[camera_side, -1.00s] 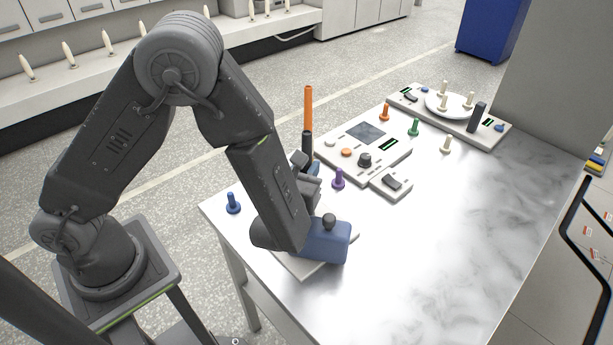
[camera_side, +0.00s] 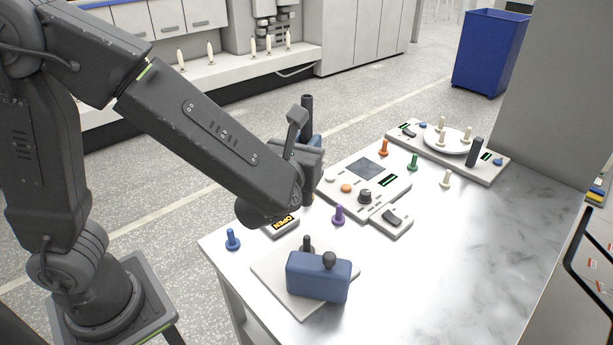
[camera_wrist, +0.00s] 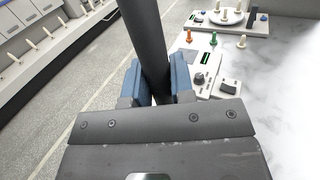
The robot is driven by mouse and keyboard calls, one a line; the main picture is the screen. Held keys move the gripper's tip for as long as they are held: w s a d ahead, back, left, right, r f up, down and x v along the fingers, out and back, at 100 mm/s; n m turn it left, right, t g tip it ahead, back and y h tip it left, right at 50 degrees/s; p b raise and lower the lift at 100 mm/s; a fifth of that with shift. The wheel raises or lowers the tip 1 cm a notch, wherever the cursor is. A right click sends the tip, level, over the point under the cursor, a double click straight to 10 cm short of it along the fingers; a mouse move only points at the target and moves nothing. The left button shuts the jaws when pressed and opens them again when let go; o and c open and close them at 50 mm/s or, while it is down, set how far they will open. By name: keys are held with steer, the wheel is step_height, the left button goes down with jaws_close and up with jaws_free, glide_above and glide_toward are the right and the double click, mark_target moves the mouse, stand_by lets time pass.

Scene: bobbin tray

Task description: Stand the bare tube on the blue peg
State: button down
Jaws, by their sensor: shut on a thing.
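My gripper (camera_side: 312,146) is shut on a dark grey tube (camera_side: 307,108), held roughly upright above the left part of the table. In the wrist view the tube (camera_wrist: 144,40) rises between my blue fingertips (camera_wrist: 160,82). The blue peg does not show in the wrist view.
A purple peg (camera_side: 339,216), control panel (camera_side: 350,190) and "OPEN" label (camera_side: 285,222) are near my arm. A blue block (camera_side: 318,278) sits on a pale plate in front. Orange (camera_side: 384,147), green (camera_side: 413,162) and cream (camera_side: 446,179) pegs stand behind. The table's right side is clear.

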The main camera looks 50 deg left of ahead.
mark_target(306, 96)
step_height(306, 96, up, 12)
steer(key=shift+r, duration=0.25)
steer(key=s+a+f+n+g+y, duration=0.5)
steer(key=a+f+n+g, duration=0.1)
steer(key=f, duration=0.5)
steer(key=s+a+f+n+g+y, duration=0.4)
steer(key=s+a+f+n+g, duration=0.2)
steer(key=f, duration=0.6)
steer(key=shift+s+a+f+g+y, duration=0.15)
steer(key=shift+a+g+y, duration=0.25)
steer(key=shift+a+g, duration=0.95)
steer(key=shift+d+f, duration=0.15)
